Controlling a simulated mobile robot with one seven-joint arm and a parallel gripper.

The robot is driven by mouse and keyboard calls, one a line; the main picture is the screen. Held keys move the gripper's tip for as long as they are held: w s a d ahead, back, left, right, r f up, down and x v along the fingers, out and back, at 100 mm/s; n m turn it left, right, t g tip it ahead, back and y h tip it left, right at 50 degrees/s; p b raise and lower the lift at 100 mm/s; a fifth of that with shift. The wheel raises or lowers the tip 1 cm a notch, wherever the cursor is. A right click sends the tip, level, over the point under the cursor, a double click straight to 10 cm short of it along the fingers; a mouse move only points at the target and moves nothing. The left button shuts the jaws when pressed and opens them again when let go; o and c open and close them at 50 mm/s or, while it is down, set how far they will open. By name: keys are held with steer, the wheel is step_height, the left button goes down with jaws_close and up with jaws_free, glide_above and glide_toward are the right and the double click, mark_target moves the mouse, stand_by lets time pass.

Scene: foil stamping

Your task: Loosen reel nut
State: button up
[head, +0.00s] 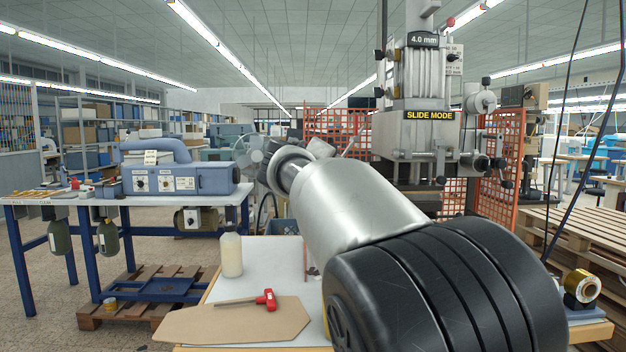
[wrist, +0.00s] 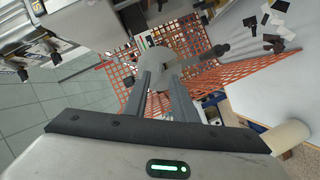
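My gripper (wrist: 160,80) shows in the wrist view with its two grey fingers apart and a gap between them. A pale grey rounded part (wrist: 157,58) lies at or just beyond the fingertips; I cannot tell whether they touch it, or whether it is the reel or its nut. In the head view my arm covers most of the gripper and the area in front of it. A foil stamping machine (head: 418,120) marked "SLIDE MODE" stands behind my arm. The reel nut cannot be made out clearly in either view.
A red-handled tool (head: 266,299) lies on a brown board (head: 235,323) on the near table, with a cream bottle (head: 232,254) behind. A gold foil roll (head: 580,285) sits at the right. Orange mesh guards (head: 500,150) flank the machine. A blue device (head: 180,180) stands on the left bench.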

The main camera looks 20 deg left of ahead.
steer(key=s+r+b, duration=0.1)
steer(key=s+r, duration=0.1)
steer(key=s, duration=0.9)
steer(key=shift+s+d+r, duration=0.1)
steer(key=s+d+f+m+g+h, duration=0.15)
steer(key=d+f, duration=0.25)
steer(key=d, duration=0.5)
steer(key=s+d+f+m+g, duration=0.3)
steer(key=d+f, duration=0.1)
steer(key=d, duration=0.5)
steer(key=s+d+f+m+g+h, duration=0.15)
steer(key=d+f, duration=0.25)
steer(key=d, duration=0.5)
steer(key=s+d+f+m+g+y, duration=0.1)
steer(key=s+d+f+m+g, duration=0.3)
steer(key=s+f, duration=0.6)
steer(key=s+d+f+m+y, duration=0.2)
steer(key=s+d+f, duration=0.4)
steer(key=s, duration=0.8)
step_height(320, 180, up, 24)
steer(key=p, duration=2.5)
steer(key=shift+a+r, duration=0.25)
steer(key=shift+a, duration=0.15)
